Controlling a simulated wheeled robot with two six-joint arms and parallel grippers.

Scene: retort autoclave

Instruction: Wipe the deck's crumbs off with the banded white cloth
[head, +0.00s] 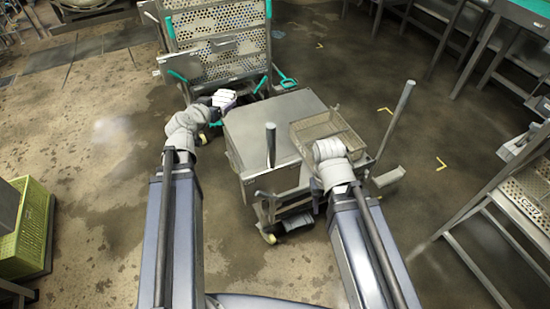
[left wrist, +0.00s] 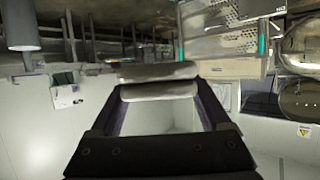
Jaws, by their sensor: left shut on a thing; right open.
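My left gripper (head: 226,98) is at the far left corner of the trolley's grey deck (head: 262,112). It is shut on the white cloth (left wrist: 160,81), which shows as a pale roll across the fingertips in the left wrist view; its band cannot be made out. In the head view the cloth is a small white patch by the gripper. I cannot make out crumbs on the deck. My right arm's wrist is over the wire tray at the deck's right side; the right gripper's fingers are hidden behind it.
A shallow wire tray (head: 313,130) stands at the deck's right. Upright grey posts rise at the front (head: 270,145) and right (head: 398,112). A perforated rack (head: 215,40) with green handles stands behind. A yellow-green crate (head: 25,225) is at left. Open floor lies left of the trolley.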

